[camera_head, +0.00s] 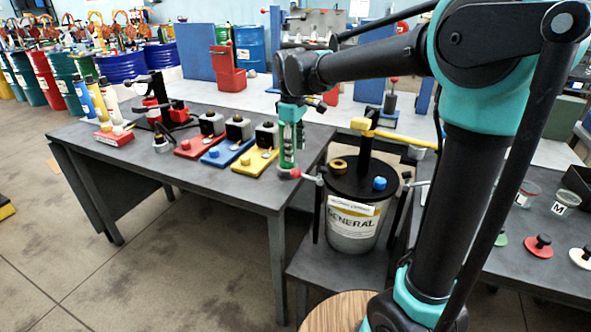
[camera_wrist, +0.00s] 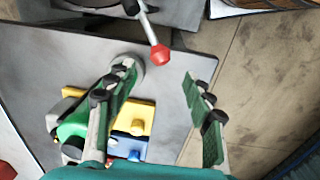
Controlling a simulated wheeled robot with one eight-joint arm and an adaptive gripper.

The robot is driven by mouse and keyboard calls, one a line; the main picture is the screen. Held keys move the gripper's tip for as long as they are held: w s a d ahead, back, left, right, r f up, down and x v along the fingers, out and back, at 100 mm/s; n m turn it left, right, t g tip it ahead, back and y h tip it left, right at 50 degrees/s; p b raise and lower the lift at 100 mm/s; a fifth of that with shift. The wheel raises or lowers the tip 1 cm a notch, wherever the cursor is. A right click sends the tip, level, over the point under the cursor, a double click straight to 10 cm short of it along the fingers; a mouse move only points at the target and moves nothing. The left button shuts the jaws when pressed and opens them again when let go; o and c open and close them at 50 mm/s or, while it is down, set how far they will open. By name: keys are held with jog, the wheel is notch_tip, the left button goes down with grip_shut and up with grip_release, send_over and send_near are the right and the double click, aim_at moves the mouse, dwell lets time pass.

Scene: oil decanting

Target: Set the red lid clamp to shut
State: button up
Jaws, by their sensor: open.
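A grey drum labelled GENERAL (camera_head: 350,226) with a black lid (camera_head: 352,186) stands on a low stand. The red lid clamp's round knob (camera_head: 295,173) is on a metal lever sticking out left from the drum's rim. In the wrist view the red knob (camera_wrist: 159,57) lies ahead of the fingertips, at the end of its lever (camera_wrist: 148,28). My gripper (camera_head: 289,165), with green finger pads, points down beside the knob. In the wrist view my gripper (camera_wrist: 160,80) is open and empty, its fingers apart either side of the knob's line. Contact with the knob cannot be told.
The lid carries a black post with a yellow bar (camera_head: 385,135), a brass cap (camera_head: 339,165) and a blue cap (camera_head: 379,183). A dark table (camera_head: 235,192) holds red, blue and yellow (camera_head: 255,162) bases. Another table with small containers stands at right. Open floor lies front left.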

aim_at(295, 169)
jog(key=f, duration=0.8)
jog(key=shift+w+d+f, duration=0.1)
jog(key=shift+w+f, duration=0.05)
jog(key=shift+w, duration=0.1)
jog(key=shift+c, duration=0.5)
grip_shut()
